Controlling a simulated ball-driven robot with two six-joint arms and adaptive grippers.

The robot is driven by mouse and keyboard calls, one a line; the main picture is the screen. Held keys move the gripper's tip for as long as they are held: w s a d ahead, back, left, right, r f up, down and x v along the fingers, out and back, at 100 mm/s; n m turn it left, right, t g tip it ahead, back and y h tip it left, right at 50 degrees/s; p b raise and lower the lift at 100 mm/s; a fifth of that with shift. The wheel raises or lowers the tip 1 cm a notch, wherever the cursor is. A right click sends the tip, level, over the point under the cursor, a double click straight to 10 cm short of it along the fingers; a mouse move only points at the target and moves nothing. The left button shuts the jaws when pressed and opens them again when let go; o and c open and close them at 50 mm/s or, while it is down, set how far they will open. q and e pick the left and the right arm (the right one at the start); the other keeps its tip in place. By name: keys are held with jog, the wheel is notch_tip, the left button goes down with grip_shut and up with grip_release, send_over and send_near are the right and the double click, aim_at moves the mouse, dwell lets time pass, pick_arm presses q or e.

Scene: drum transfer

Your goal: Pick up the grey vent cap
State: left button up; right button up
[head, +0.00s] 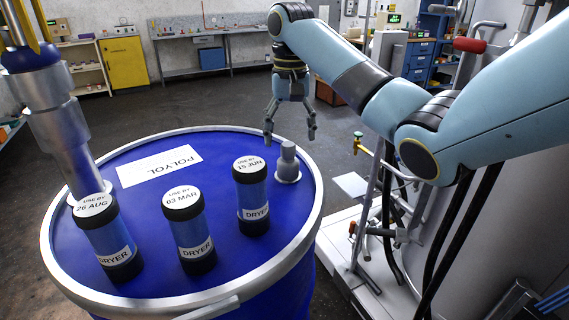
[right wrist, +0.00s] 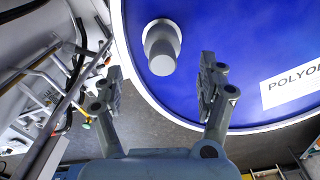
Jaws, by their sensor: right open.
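The grey vent cap (head: 287,163) stands upright on the right side of the blue drum's lid (head: 165,245), near the rim. My right gripper (head: 290,137) hangs above it and appears a little beyond it, with its fingers spread and nothing between them. In the right wrist view the vent cap (right wrist: 161,50) lies ahead of the open right gripper (right wrist: 162,68), between the lines of its two fingers and apart from both. My left gripper is out of view.
Three dryer cartridges, dated 26 AUG (head: 108,238), 03 MAR (head: 188,228) and 15 JUN (head: 251,198), stand on the lid. The 15 JUN one is close to the vent cap. A grey pump pipe (head: 62,130) rises at the left. Pipes and valves (head: 375,200) stand right of the drum.

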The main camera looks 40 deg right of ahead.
aim_at(289, 144)
notch_tip(289, 144, down, 4)
jog(key=shift+w+r+p, duration=0.1)
jog(key=shift+r+p, duration=0.1)
jog(key=shift+p, duration=0.45)
jog(key=f, duration=0.2)
jog(key=f+p, duration=0.1)
jog(key=shift+a+f, duration=0.2)
jog(key=shift+f, duration=0.55)
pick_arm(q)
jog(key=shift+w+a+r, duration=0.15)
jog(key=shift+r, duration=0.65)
pick_arm(e)
jog(key=shift+c, duration=0.2)
jog(key=c, duration=1.2)
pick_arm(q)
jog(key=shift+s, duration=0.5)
pick_arm(e)
jog(key=shift+r, duration=0.15)
